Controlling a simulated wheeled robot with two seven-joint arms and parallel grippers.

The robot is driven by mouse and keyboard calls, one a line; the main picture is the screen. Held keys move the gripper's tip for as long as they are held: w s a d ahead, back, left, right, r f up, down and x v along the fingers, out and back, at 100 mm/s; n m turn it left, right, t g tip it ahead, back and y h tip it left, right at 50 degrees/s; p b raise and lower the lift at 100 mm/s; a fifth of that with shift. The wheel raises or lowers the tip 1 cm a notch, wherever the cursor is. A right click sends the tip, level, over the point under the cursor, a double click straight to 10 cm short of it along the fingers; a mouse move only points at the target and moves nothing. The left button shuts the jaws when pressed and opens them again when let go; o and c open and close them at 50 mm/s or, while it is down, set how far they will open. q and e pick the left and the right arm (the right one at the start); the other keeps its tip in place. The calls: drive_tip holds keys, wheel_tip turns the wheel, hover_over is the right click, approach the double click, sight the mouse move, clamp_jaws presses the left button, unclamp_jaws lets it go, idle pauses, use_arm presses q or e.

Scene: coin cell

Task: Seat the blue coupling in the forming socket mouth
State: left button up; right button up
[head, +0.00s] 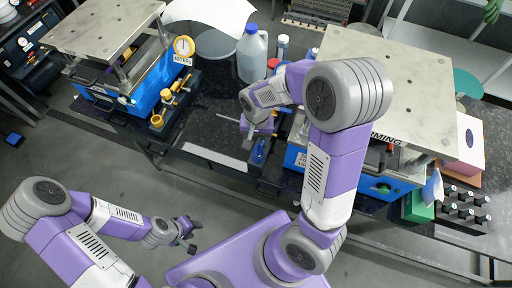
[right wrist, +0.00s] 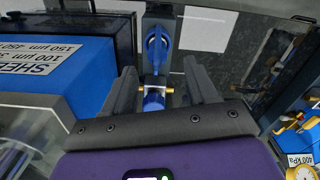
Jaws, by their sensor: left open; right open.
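The blue coupling (right wrist: 154,98), with brass pins on its sides, shows between the two dark fingers of my right gripper (right wrist: 158,70) in the right wrist view. The fingers are open, with gaps at both sides of it. A round blue part (right wrist: 155,52) lies just beyond it. In the head view a blue piece (head: 258,151) shows just below my right gripper (head: 250,136). The forming unit (head: 400,180) is blue, at the right; a dark round opening on its front (head: 381,187) may be the socket mouth. My left gripper (head: 188,238) is open and empty above the floor.
A second blue press unit (head: 150,88) with a gauge (head: 184,46) stands at the left. A jug (head: 251,55) stands on the dark bench behind my right gripper. A rack of dark bottles (head: 464,206) and a green box (head: 417,207) are at the right.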

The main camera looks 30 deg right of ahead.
sight(258, 145)
drive_tip(key=f, duration=0.5)
drive_tip(key=shift+s+d, duration=0.15)
drive_tip(key=shift+d, duration=0.1)
drive_tip(key=shift+f, duration=0.5)
clamp_jaws()
